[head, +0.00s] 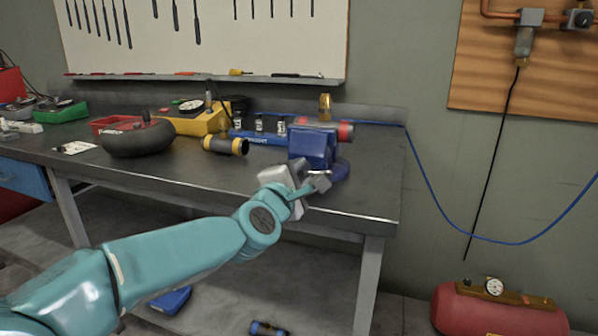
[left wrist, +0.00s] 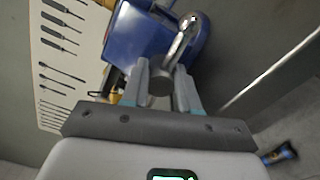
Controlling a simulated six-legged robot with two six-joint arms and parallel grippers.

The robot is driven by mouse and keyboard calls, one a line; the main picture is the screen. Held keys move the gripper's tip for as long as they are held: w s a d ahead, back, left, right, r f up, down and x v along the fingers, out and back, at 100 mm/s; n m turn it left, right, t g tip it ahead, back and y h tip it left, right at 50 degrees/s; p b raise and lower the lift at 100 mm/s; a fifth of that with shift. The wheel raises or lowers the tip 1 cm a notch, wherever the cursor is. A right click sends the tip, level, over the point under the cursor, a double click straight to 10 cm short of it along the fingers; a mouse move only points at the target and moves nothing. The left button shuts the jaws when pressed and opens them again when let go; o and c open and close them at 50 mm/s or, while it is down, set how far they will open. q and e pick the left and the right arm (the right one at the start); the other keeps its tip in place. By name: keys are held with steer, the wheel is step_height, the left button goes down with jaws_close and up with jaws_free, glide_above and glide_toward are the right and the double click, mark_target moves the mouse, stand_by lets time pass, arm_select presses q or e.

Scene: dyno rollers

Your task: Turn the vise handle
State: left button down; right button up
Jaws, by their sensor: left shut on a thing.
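The blue vise (head: 311,146) is mounted at the right end of the dark workbench, near its front edge. My left gripper (head: 316,183) is at the front of the vise, its arm reaching in from the lower left. In the left wrist view the blue vise body (left wrist: 138,36) fills the top. The metal vise handle (left wrist: 183,40) runs down from the vise to between the fingers of my left gripper (left wrist: 162,88). The fingers are shut on its rounded grey end. In the head view the gripper mostly hides the handle. My right gripper is out of view.
A blue hose (head: 440,208) hangs off the right end. A red tank (head: 490,310) stands on the floor at right.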

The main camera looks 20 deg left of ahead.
arm_select(q)
steer(key=m+p, duration=0.1)
steer(key=m, duration=0.2)
steer(key=shift+f+m, duration=0.1)
steer(key=shift+m, duration=0.3)
steer(key=m+p, duration=0.1)
steer(key=m, duration=0.2)
steer(key=shift+m, duration=0.3)
steer(key=m+p, duration=0.1)
steer(key=m, duration=0.2)
steer(key=shift+m+p, duration=0.3)
steer(key=shift+f+m+p, duration=0.15)
steer(key=shift+m+p, duration=0.6)
steer(key=shift+m, duration=1.35)
steer(key=c, duration=1)
jaws_free()
steer(key=shift+c, duration=0.2)
steer(key=shift+o, duration=0.9)
steer(key=shift+r, duration=0.2)
